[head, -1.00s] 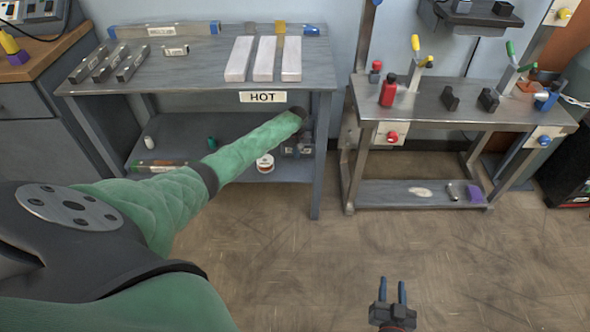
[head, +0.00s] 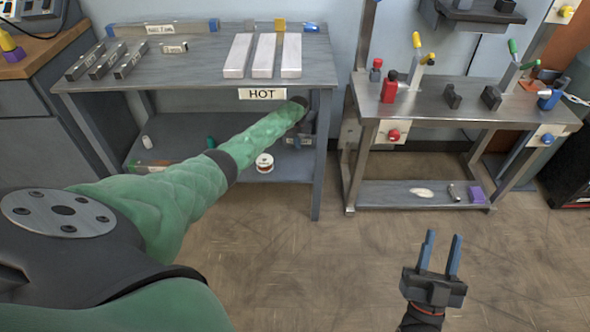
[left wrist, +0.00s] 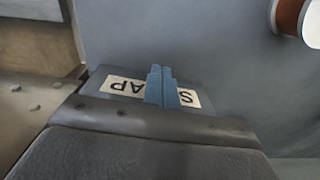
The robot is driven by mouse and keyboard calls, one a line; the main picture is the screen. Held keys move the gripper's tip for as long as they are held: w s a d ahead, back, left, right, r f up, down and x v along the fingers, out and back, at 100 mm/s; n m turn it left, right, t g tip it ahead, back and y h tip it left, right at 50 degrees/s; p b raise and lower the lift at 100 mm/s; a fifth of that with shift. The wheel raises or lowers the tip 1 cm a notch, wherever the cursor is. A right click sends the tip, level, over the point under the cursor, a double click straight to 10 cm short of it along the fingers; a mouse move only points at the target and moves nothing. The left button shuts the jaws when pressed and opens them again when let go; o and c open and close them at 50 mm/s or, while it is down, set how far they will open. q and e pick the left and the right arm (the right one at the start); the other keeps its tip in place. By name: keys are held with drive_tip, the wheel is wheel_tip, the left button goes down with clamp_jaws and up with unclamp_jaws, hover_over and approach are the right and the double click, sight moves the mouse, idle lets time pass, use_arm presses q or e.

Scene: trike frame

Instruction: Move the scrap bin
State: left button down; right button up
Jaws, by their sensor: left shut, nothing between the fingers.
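The scrap bin is a dark grey bin with a white label, upside down in the left wrist view (left wrist: 125,87). In the head view the bin (head: 297,141) sits at the right end of the lower shelf under the HOT table, largely hidden by my left gripper and arm. My left gripper (left wrist: 160,72) is shut and empty, its blue fingers in front of the label; I cannot tell if they touch it. My right gripper (head: 441,252) is open and empty, above the floor in front of the right workbench, away from the bin.
The HOT table (head: 200,68) carries pale bars and dark blocks above the lower shelf. A spool (head: 264,163) stands left of the bin; it also shows in the left wrist view (left wrist: 290,15). A right workbench (head: 470,115) holds clamps and blocks. The floor (head: 330,270) between is clear.

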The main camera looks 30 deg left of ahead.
use_arm(q)
drive_tip(key=shift+w, duration=0.1)
use_arm(e)
drive_tip(key=shift+s+r, duration=0.15)
drive_tip(key=shift+r, duration=0.3)
use_arm(q)
drive_tip(key=shift+r, duration=0.1)
use_arm(e)
drive_tip(key=shift+f, duration=0.15)
